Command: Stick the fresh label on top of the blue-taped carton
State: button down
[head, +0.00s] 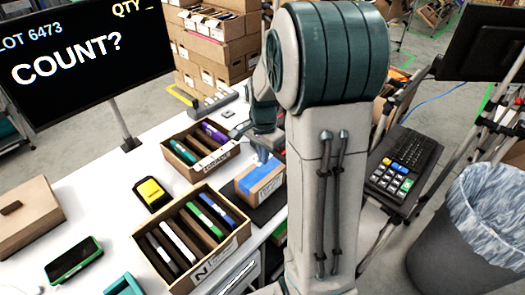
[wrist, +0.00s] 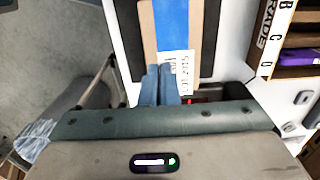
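My gripper (head: 262,158) is low over the carton's right end in the head view. In the wrist view my gripper's fingers (wrist: 163,75) are together. A white label (wrist: 181,60) with black print shows face-on by the fingertips, over the end of the tape. The fingers cover part of it. I cannot tell whether it touches the carton all over. In the head view the arm hides it.
Two open crates with folders, a near one (head: 205,262) and a far one (head: 181,158), stand left of the carton. A yellow-and-black device (head: 150,192) lies beside them. A keypad (head: 390,182) and waste bin (head: 455,235) are at right.

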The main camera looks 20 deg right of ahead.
jog(key=shift+f+b, duration=1.85)
jog(key=shift+f, duration=1.1)
jog(key=shift+f, duration=0.2)
jog(key=c, duration=1.6)
grip_release()
notch_tip(320, 180, up, 14)
jog(key=shift+f+b, duration=0.25)
jog(key=shift+b, duration=0.35)
notch_tip(320, 180, up, 6)
jog(key=p, duration=0.5)
send_over(263, 177)
jog(key=shift+r, duration=0.2)
